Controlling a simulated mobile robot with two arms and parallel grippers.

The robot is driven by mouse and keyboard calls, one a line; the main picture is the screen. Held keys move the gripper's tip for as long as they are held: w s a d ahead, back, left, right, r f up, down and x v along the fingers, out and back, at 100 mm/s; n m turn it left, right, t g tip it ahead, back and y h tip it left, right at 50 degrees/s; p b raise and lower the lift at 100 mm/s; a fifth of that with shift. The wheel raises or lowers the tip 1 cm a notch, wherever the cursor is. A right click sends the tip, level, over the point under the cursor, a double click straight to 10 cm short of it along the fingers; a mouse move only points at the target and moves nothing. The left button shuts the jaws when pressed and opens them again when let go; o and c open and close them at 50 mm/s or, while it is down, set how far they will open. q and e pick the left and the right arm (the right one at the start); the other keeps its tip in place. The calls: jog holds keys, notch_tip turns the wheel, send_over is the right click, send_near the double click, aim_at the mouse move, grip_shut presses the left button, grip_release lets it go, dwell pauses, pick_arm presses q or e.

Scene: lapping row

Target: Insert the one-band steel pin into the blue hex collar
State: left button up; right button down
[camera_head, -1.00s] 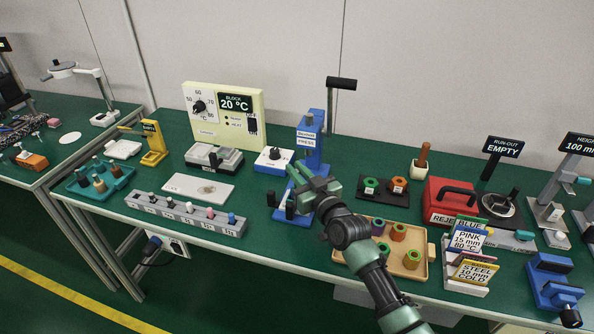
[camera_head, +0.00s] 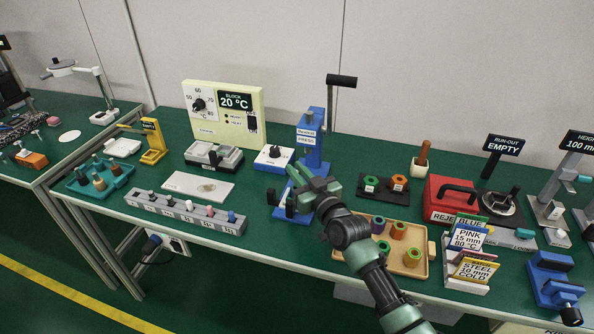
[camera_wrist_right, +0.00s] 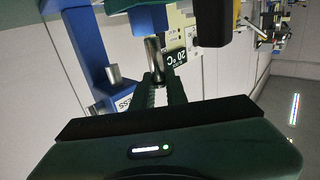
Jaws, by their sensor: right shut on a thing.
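My right gripper (camera_head: 304,180) is at the blue press (camera_head: 310,140), in front of its column and over its base. In the right wrist view its two fingers are shut on a steel pin (camera_wrist_right: 154,58). Bands on the pin cannot be made out. I cannot pick out the blue hex collar for sure in either view. My left gripper is not in view.
A grey pin rack (camera_head: 186,213) stands at the front left. A wooden tray (camera_head: 421,270) with coloured collars lies to the right, below a dark plate (camera_head: 384,194) with two more. The red reject box (camera_head: 437,206) and card stand (camera_head: 464,287) are further right.

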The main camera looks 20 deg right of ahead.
jog(key=shift+f+b, duration=0.75)
jog(key=shift+f, duration=0.4)
jog(key=c, duration=1.3)
grip_release()
jog(key=shift+c, duration=0.2)
notch_tip(320, 180, up, 20)
jog(key=p, duration=0.2)
